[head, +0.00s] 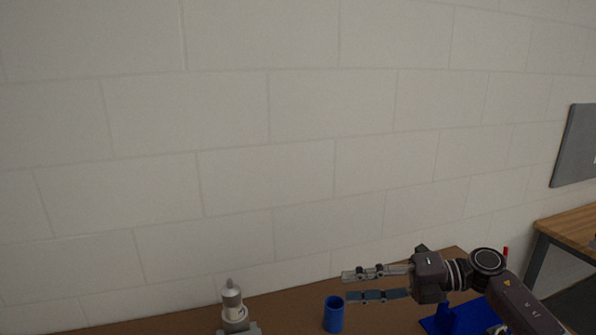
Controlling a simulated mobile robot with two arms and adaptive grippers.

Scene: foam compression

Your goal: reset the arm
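My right gripper (346,285) comes in from the lower right, over the brown table (286,310). Its two fingers point left and stand apart, with nothing seen between them. A blue cup-like cylinder (333,315) stands upright on the table, just below the fingertips in the picture. I cannot tell whether the lower finger touches it. My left gripper is not in view.
A grey-white metal device (233,305) stands on the table to the left. A blue base (477,318) with an upright part lies under my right arm. A pale block wall (230,150) closes off the back. A wooden bench (570,228) stands at the right.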

